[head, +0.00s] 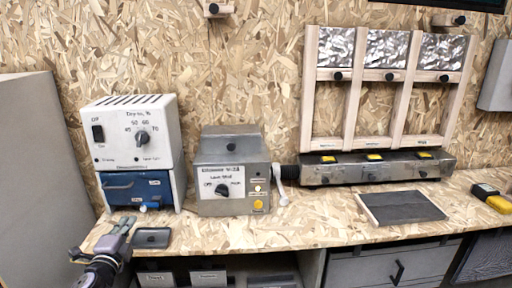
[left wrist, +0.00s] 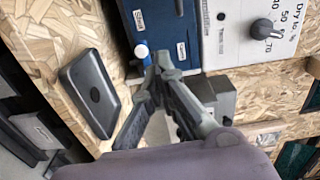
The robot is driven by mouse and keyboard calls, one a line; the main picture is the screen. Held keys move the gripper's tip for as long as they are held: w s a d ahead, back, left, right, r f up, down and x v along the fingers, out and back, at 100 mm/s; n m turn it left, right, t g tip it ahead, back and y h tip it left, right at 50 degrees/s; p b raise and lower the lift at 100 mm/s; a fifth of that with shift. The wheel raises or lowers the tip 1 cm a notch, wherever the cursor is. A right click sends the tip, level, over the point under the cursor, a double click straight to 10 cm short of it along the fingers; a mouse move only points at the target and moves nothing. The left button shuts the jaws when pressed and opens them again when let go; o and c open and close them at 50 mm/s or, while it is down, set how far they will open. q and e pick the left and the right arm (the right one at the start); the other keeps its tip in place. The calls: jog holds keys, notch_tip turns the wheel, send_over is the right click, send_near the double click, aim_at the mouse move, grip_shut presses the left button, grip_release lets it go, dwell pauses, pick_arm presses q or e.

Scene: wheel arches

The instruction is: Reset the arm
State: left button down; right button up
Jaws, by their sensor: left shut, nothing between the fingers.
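My left gripper (head: 123,228) comes in at the lower left of the head view, in front of the bench edge. Its fingers are closed together and empty. In the left wrist view the gripper (left wrist: 160,65) points toward the blue front panel (left wrist: 160,28) of the white dryer unit. The fingertips overlap the panel's lower edge in that view; I cannot tell whether they touch it. A dark shallow tray (head: 151,238) lies on the bench just right of the gripper, and it also shows in the left wrist view (left wrist: 91,92). My right gripper does not show.
The white dryer unit (head: 137,118) stands at the back left. A grey control box (head: 233,182) with a white lever (head: 281,186) is right of it. A wooden frame (head: 309,90) stands over a metal strip further right. A flat grey plate (head: 402,207) lies on the bench. The bench front centre is clear.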

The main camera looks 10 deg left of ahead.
pick_arm(q)
jog(key=s+d+f+n+g, duration=0.6)
jog(key=s+d+f+n, duration=0.3)
jog(key=s+f, duration=0.45)
jog(key=s+d+f+n+g+h, duration=0.2)
jog(key=s+d+f+g, duration=0.15)
jog(key=s+d, duration=0.55)
jog(key=s+d+f+n+g+h, duration=0.2)
jog(key=s+d+g+h, duration=0.15)
jog(key=s+d, duration=0.6)
jog(key=s+a+f+g+p, duration=0.1)
jog(key=s+f, duration=0.1)
jog(key=f, duration=1)
jog(key=s+a+f+g+p, duration=0.1)
jog(key=s+a+f, duration=0.1)
jog(key=f, duration=1)
jog(key=s+a+f+g+y+p, duration=0.1)
jog(key=s+a+f+p, duration=0.1)
jog(key=s+f, duration=1.2)
jog(key=s, duration=0.2)
jog(key=shift+s+a, duration=0.25)
jog(key=shift+s, duration=0.05)
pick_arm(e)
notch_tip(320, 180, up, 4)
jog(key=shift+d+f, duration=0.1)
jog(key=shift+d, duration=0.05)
